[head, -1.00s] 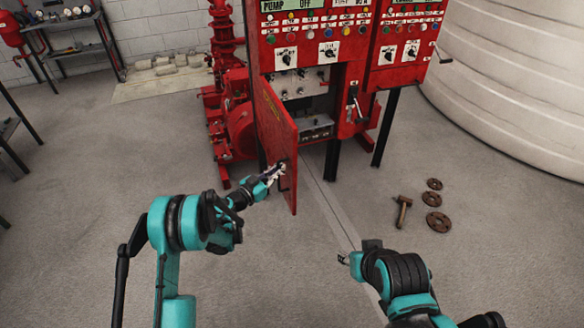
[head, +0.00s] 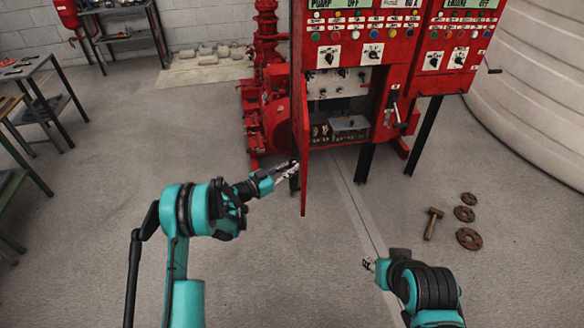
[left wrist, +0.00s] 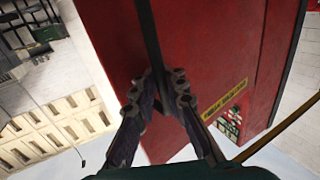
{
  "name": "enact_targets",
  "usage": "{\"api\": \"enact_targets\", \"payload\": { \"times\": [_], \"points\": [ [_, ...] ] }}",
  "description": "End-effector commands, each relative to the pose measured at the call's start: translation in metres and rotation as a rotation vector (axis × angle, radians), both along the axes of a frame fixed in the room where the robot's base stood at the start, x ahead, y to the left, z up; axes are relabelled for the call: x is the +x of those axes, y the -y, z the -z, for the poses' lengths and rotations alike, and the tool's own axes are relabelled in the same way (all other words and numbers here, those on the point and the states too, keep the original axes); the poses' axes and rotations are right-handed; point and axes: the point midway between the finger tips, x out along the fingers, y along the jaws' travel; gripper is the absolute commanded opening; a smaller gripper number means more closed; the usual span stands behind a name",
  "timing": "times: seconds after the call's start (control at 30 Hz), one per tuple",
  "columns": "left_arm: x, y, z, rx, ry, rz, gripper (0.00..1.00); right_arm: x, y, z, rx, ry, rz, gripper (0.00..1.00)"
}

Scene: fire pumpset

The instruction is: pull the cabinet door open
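The red cabinet door (head: 303,130) hangs open at the lower left of the red pump control cabinet (head: 362,45). It stands nearly edge-on to the head view, with the cabinet's inside showing to its right. My left gripper (head: 289,168) is at the door's free edge, on its outer side. In the left wrist view its fingers (left wrist: 166,82) lie close on both sides of a dark strip against the red door (left wrist: 105,30), seemingly shut on it; the exact contact is hidden. My right gripper (head: 368,264) is low over the floor, away from the door; its fingers are too small to judge.
A hammer (head: 432,223) and several rusty round flanges (head: 468,238) lie on the floor at right. A big pale tank (head: 535,100) stands at the right edge. Workbenches (head: 40,75) stand at the left. The floor between the left benches and the door is clear.

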Motion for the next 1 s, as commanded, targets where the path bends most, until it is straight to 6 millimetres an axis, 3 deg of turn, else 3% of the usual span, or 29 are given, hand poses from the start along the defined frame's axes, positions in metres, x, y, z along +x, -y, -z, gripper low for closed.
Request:
{"api": "enact_targets", "payload": {
  "times": [0.43,1.0],
  "points": [
    [-0.003,-0.006,-0.001,-0.002,0.001,-0.004,0.30,0.000,0.000,0.000,0.000,0.000,0.000,0.40],
    [-0.070,-0.086,0.000,-0.001,0.000,-0.004,0.30,0.000,0.000,0.000,0.000,0.000,0.000,0.40]
  ]
}}
